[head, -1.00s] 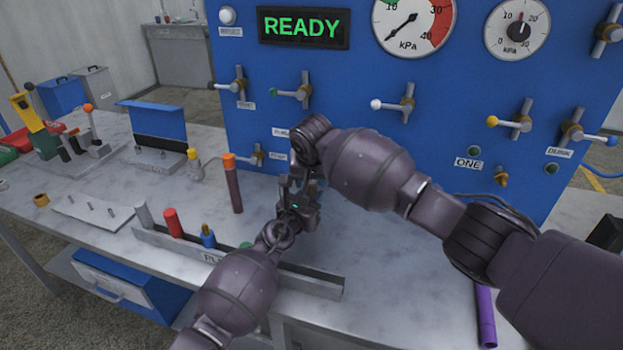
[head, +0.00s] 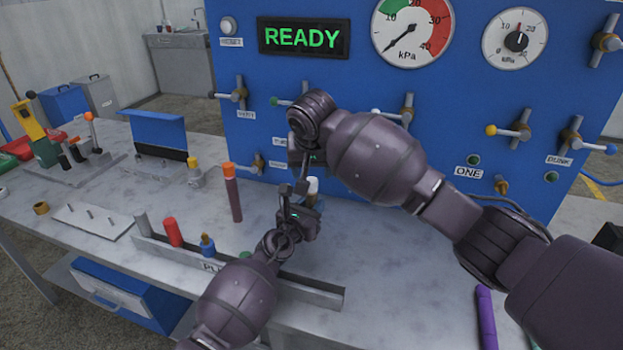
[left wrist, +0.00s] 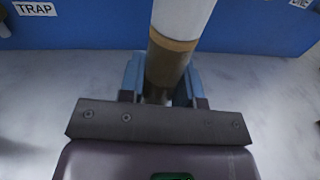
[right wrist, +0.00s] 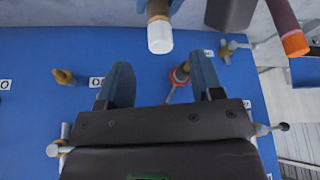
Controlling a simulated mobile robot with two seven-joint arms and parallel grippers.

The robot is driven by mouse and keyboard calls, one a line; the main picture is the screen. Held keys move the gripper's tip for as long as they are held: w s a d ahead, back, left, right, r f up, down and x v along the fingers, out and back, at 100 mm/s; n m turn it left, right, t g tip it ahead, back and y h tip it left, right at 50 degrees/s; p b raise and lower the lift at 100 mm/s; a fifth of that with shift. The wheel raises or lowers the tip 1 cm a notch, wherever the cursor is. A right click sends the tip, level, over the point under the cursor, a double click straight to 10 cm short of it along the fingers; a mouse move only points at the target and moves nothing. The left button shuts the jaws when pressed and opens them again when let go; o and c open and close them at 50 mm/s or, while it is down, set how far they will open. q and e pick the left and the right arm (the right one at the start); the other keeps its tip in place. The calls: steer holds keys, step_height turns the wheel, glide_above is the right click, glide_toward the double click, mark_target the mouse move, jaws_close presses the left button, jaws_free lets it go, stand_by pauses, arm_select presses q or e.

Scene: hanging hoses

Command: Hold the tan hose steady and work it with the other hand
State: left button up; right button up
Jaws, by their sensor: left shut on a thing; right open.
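The tan hose (left wrist: 168,62) stands upright with a white end (left wrist: 182,16) above a brownish band. My left gripper (left wrist: 160,80) is shut on the hose below that band. In the head view the white end (head: 312,186) shows just above my left gripper (head: 300,204). My right gripper (head: 308,162) is above and close to the white end, partly hidden by its own arm. In the right wrist view my right gripper (right wrist: 161,75) is open and empty. The white end (right wrist: 160,36) is apart from its fingers, beyond their tips.
A brown hose with an orange tip (head: 233,198) stands left of the grippers. A grey rail (head: 300,288) with red and blue pegs runs along the front. The blue panel (head: 350,85) with valve handles rises close behind. A purple hose (head: 486,315) is at the lower right.

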mark_target(312, 180)
steer(key=v, duration=0.4)
steer(key=shift+x, duration=5.85)
steer(key=shift+w+r, duration=0.1)
steer(key=shift+w, duration=0.1)
steer(key=c, duration=0.8)
steer(key=o, duration=0.8)
steer(key=shift+r, duration=0.1)
steer(key=v, duration=1.3)
steer(key=x, duration=1.1)
steer(key=shift+w+f, duration=0.1)
steer(key=shift+f, duration=0.3)
